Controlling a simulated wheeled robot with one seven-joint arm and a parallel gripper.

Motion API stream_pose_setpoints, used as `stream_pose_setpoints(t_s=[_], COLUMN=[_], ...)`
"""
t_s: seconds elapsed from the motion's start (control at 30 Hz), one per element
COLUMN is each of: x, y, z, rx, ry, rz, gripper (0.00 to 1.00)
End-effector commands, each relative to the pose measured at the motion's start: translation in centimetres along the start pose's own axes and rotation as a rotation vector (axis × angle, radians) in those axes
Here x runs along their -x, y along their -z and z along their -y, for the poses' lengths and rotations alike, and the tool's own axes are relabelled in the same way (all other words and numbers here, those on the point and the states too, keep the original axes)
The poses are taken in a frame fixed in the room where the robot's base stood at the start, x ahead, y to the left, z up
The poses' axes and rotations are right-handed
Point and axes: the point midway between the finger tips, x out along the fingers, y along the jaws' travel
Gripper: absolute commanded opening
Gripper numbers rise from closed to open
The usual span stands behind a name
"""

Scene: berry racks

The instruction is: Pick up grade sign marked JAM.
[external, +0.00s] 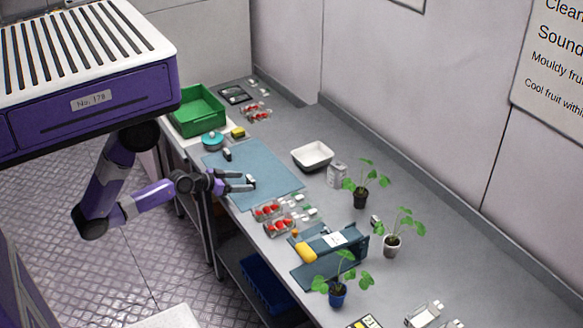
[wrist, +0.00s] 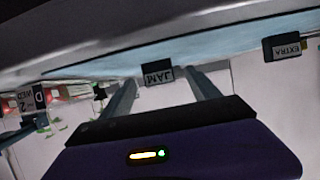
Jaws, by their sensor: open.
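The grade sign marked JAM (wrist: 158,73) is a small dark block with a pale lettered face. In the wrist view it shows upside down, in the gap between the fingertips. In the external view the JAM sign (external: 251,180) stands on the blue mat (external: 275,178), at the fingertips. My gripper (external: 247,182) is open and low over the mat, with a finger to each side of the sign in the wrist view (wrist: 164,82). I cannot tell whether either finger touches it. A second sign, marked EXTRA (wrist: 286,47), stands apart on the mat, farther back in the external view (external: 227,154).
Berry punnets (external: 268,211) lie near the mat's front edge. A white tray (external: 312,155) and potted plants (external: 360,196) stand to the right. A green crate (external: 197,112), a teal round object (external: 212,140) and a yellow block (external: 238,132) are at the back. The mat's middle is clear.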

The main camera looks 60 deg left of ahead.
Motion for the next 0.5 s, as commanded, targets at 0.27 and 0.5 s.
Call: stream_pose_setpoints(t_s=[0.27, 0.5], x=[-3.4, -3.8], y=[0.4, 0.3], z=[-0.2, -0.2], rx=[0.002, 0.001], ry=[0.0, 0.001], rz=[-0.002, -0.001], gripper=[0.71, 0.71])
